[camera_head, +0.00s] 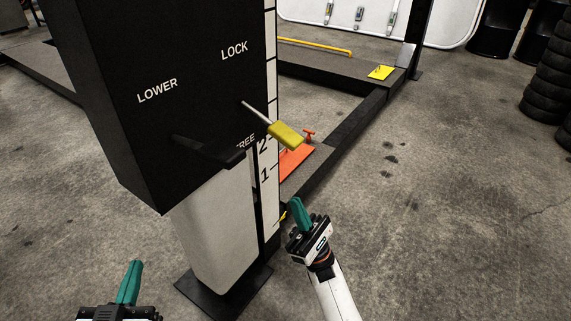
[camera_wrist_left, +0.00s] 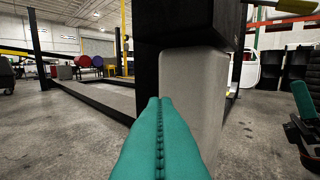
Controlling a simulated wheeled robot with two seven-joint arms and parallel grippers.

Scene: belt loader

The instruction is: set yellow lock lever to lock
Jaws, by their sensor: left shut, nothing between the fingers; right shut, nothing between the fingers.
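The yellow lock lever (camera_head: 285,135) sticks out of the black control box (camera_head: 185,80) on a thin metal rod. The rod starts below the LOCK label, and the yellow handle slants down to the right, near the partly hidden word ending in "REE". My right gripper (camera_head: 297,212) is shut and empty, below and slightly right of the yellow handle and apart from it. My left gripper (camera_head: 130,280) is shut and empty at the bottom left, well below the box. Its closed teal fingers fill the lower middle of the left wrist view (camera_wrist_left: 160,110).
A black lever (camera_head: 210,150) juts out below the LOWER label. The pale post (camera_head: 215,230) stands under the box beside a numbered scale (camera_head: 266,175). An orange plate (camera_head: 296,160) lies behind. Stacked tires (camera_head: 550,85) stand far right.

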